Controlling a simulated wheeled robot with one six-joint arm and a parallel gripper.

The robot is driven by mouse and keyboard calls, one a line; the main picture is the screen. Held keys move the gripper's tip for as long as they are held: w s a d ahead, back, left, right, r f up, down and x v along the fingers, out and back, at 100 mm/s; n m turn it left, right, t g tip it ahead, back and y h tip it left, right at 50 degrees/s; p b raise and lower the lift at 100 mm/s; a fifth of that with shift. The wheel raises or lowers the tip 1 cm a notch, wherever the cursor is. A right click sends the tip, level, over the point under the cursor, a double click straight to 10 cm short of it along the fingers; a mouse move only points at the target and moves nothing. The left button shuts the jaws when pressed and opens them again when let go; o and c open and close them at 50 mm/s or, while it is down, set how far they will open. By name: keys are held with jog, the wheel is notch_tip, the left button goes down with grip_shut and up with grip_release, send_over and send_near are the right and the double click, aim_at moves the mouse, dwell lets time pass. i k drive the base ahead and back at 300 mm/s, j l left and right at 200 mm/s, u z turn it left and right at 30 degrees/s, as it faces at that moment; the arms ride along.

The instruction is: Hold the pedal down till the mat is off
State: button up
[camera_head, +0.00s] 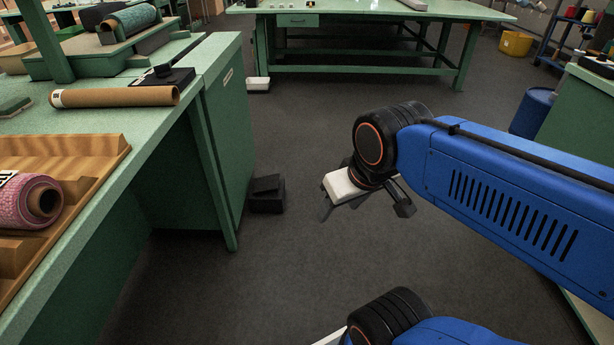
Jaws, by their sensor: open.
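A small black pedal (267,196) with a raised, tilted top plate sits on the dark floor beside the leg of the left green bench. My gripper (364,209) hangs to the right of the pedal, apart from it, open with nothing between its fingers. A pink patterned roll (22,200), possibly a rolled mat, lies in a wooden cradle (95,158) on the bench. A teal roll (130,20) lies on a green stand further back. I cannot tell which roll is the task's mat.
The left green bench (225,60) also holds a brown cardboard tube (115,96) and a black device (163,77). A green table (370,8) stands at the back. A blue drum (533,110) is at the right. The floor between is clear.

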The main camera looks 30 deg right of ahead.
aim_at(267, 183)
jog(key=z, duration=0.2)
jog(key=i+l, duration=0.3)
jog(key=i, duration=0.2)
jog(key=i+l, duration=0.25)
jog(key=i, duration=0.25)
jog(key=i+l, duration=0.3)
jog(key=i, duration=0.2)
jog(key=i+l, duration=0.25)
jog(key=i, duration=0.25)
jog(key=k+l+z, duration=0.05)
